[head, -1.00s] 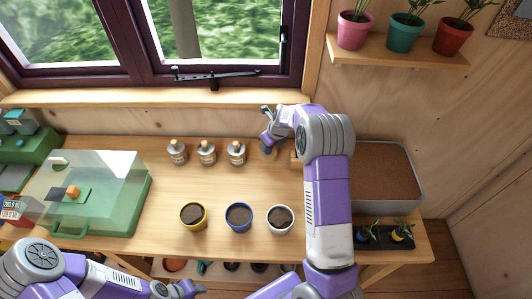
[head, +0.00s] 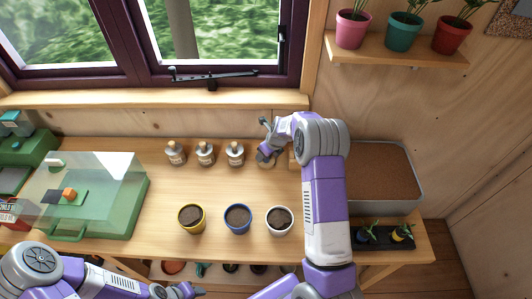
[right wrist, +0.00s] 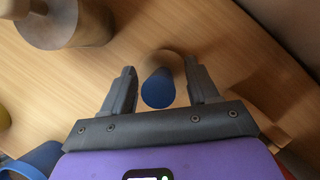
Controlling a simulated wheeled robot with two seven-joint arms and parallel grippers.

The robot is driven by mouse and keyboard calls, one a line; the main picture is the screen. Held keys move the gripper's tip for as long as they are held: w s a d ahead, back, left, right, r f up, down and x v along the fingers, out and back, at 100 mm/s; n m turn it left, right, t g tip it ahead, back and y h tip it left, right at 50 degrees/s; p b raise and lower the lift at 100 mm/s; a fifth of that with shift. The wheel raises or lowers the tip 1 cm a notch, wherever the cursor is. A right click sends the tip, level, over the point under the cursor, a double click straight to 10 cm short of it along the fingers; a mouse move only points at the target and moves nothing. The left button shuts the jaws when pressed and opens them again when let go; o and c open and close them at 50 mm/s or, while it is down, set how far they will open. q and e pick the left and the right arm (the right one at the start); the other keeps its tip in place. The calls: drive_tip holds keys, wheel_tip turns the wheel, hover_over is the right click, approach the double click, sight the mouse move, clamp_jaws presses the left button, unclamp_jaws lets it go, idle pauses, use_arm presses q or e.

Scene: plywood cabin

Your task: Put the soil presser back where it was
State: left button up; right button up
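The soil presser, with a blue handle end and a tan body (right wrist: 158,88), is between the fingers of my right gripper (right wrist: 163,85) in the right wrist view. A narrow gap shows on each side, so the fingers are open around it and do not clasp it. In the head view, my right gripper (head: 266,148) is over the back of the table, right of the bottles. A tan round base (head: 267,163) shows under it on the tabletop. My left gripper (head: 180,291) is low at the bottom edge; its fingers are too small to read.
Several grey bottles with corks, the nearest (head: 235,153), stand left of my right gripper. Yellow (head: 191,219), blue (head: 237,219) and white (head: 279,221) pots of soil stand in front. A soil tray (head: 420,185) is at right, a green propagator (head: 95,195) at left.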

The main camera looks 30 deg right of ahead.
drive_tip(key=shift+r, duration=0.25)
drive_tip(key=p+v, duration=0.1)
drive_tip(key=v, duration=1.1)
drive_tip(key=shift+p, duration=0.35)
